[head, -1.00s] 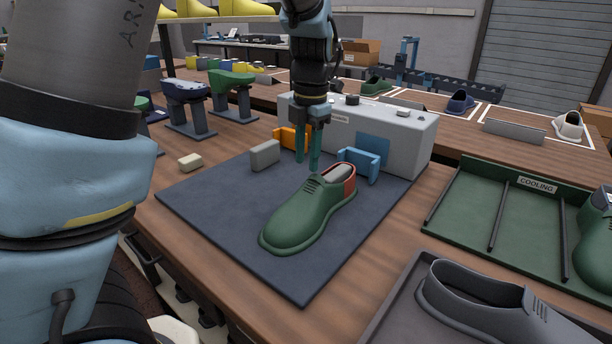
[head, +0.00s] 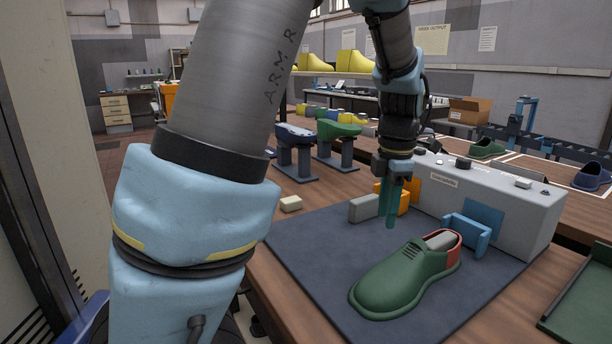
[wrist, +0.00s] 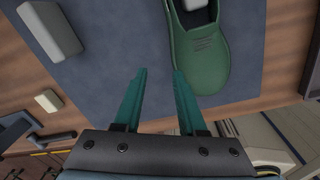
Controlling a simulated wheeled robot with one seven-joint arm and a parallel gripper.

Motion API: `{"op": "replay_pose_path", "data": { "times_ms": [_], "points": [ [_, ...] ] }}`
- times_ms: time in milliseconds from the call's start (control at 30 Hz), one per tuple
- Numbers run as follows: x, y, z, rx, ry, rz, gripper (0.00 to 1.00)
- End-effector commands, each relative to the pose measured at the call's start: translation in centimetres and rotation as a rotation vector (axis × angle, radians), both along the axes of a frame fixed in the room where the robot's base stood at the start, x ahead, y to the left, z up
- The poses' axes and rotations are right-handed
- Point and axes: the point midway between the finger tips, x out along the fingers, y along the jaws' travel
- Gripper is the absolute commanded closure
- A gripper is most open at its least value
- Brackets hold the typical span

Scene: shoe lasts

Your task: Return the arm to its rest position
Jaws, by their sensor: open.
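My gripper (head: 391,203) hangs with its teal fingers pointing down above the dark mat (head: 318,262). In the wrist view its fingers (wrist: 160,85) stand apart with nothing between them. A green shoe (head: 405,279) with a red-orange heel lies on the mat, in front and to the right of the gripper, apart from it. A grey last shows in the shoe's opening. The shoe also shows in the wrist view (wrist: 203,55), beyond the right finger. My upper arm fills the left of the head view.
A grey machine (head: 505,205) with orange and blue brackets stands behind the mat. A grey block (head: 362,209) stands on the mat, and a cream block (head: 291,204) lies on the wood. Lasts on stands (head: 296,150) are at the back left. A green tray (head: 583,305) is at the right.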

Motion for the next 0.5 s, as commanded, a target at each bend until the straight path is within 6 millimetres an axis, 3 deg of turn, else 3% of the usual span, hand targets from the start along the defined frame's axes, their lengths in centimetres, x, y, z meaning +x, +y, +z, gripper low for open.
{"op": "replay_pose_path", "data": {
  "times_ms": [33, 233, 500],
  "points": [
    [0.5, 2.1, -0.4, -0.001, 0.004, -0.075, 0.60],
    [1.0, 8.8, -1.8, 0.001, -0.002, -0.465, 0.60],
    [-0.4, 17.0, -3.4, 0.032, -0.036, -0.999, 0.60]
  ]
}}
